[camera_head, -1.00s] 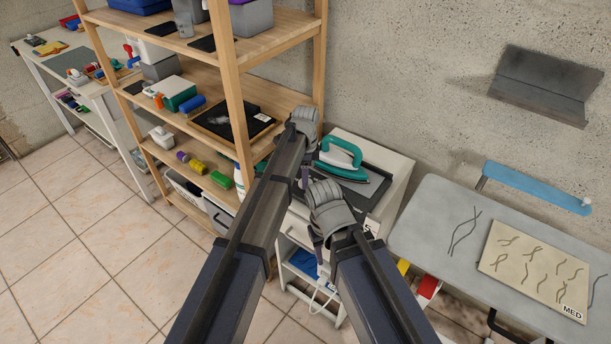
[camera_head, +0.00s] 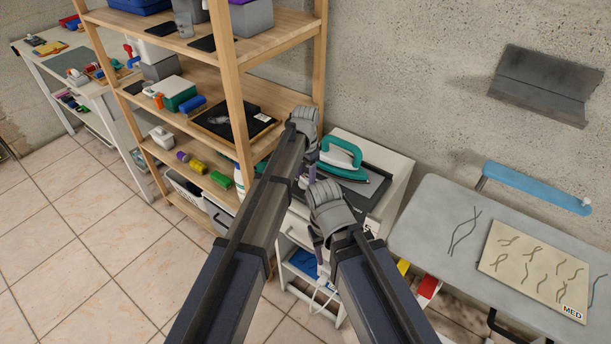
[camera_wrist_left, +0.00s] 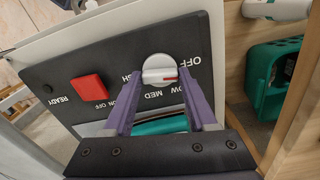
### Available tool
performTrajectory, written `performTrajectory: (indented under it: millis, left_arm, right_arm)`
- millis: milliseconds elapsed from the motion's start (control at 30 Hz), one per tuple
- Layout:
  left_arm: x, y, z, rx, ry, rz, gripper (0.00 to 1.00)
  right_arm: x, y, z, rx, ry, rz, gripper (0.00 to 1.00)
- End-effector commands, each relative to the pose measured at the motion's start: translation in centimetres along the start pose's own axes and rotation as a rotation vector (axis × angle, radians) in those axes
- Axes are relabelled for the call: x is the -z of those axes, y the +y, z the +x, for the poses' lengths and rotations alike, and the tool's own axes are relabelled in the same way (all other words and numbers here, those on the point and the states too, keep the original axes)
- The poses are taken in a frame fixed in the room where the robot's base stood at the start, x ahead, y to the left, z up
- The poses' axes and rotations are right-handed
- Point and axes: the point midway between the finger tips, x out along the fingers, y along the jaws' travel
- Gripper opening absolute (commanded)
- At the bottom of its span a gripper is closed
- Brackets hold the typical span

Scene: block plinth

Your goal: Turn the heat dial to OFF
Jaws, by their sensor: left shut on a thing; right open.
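The heat dial (camera_wrist_left: 159,70) is a white round knob with a red mark, on a black panel (camera_wrist_left: 115,55). HIGH, MED, LOW and OFF are printed around it. The red mark sits on the knob's lower right, toward the LOW and OFF side; its exact setting is hard to tell. My left gripper (camera_wrist_left: 161,85) is shut on the dial, with one purple finger on each side. In the head view my left gripper (camera_head: 306,172) is over the white cabinet, and the dial is hidden. My right gripper (camera_head: 318,246) is open, lower and nearer.
A teal iron (camera_head: 342,160) stands on the black top of the cabinet (camera_head: 399,180). A red switch (camera_wrist_left: 88,89) is on the panel. A wooden shelf unit (camera_head: 238,110) stands close on the left. A grey ironing board (camera_head: 440,215) is on the right.

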Motion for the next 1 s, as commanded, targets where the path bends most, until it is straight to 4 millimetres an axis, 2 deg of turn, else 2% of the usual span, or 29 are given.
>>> performTrajectory:
  millis: [400, 967, 1000]
  left_arm:
    - [-0.02, 0.01, 0.01, 0.0, 0.0, -0.168, 0.02]
    - [-0.02, 0.01, 0.01, 0.0, 0.0, -0.193, 0.02]
    - [-0.02, 0.01, 0.01, 0.0, 0.0, -0.192, 0.62]
  right_arm:
    - [0.0, 0.0, 0.01, 0.0, 0.0, 0.0, 0.5]
    - [0.0, 0.0, 0.01, 0.0, 0.0, 0.0, 0.5]
    - [0.0, 0.0, 0.01, 0.0, 0.0, 0.0, 0.5]
